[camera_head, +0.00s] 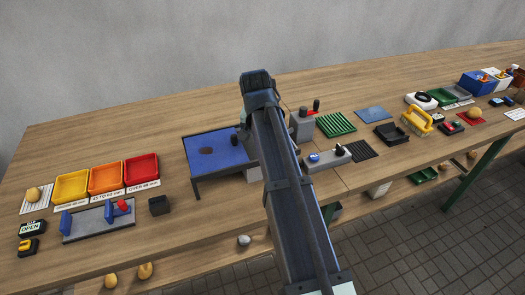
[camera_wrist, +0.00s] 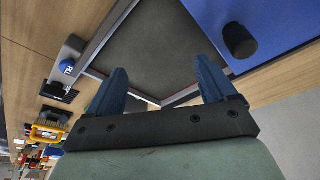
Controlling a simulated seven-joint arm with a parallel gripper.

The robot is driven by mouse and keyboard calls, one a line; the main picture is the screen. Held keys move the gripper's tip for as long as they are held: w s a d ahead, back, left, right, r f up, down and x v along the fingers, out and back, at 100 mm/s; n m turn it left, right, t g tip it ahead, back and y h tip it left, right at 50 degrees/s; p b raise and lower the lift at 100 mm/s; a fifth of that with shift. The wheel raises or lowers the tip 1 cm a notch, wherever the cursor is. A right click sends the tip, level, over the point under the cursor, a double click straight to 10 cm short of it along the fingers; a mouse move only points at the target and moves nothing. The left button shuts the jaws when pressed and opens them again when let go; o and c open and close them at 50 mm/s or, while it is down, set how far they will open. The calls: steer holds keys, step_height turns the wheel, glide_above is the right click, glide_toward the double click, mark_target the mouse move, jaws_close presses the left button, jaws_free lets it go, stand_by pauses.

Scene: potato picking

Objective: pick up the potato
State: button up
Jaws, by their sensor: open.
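A tan, rounded potato (camera_head: 33,194) lies on a striped white card at the far left of the table in the head view. No potato shows in the wrist view. I cannot make out the fingers in the head view.
Yellow (camera_head: 71,188), orange (camera_head: 105,179) and red (camera_head: 141,170) trays stand right of the card. The blue panel (camera_head: 228,160) carries a dark knob, seen close in the wrist view (camera_wrist: 239,40). A button box (camera_head: 326,158) stands right of centre. Bare wood lies behind the trays.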

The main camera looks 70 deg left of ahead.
steer(key=shift+x, duration=4)
steer(key=shift+a, duration=0.15)
steer(key=shift+c, duration=0.5)
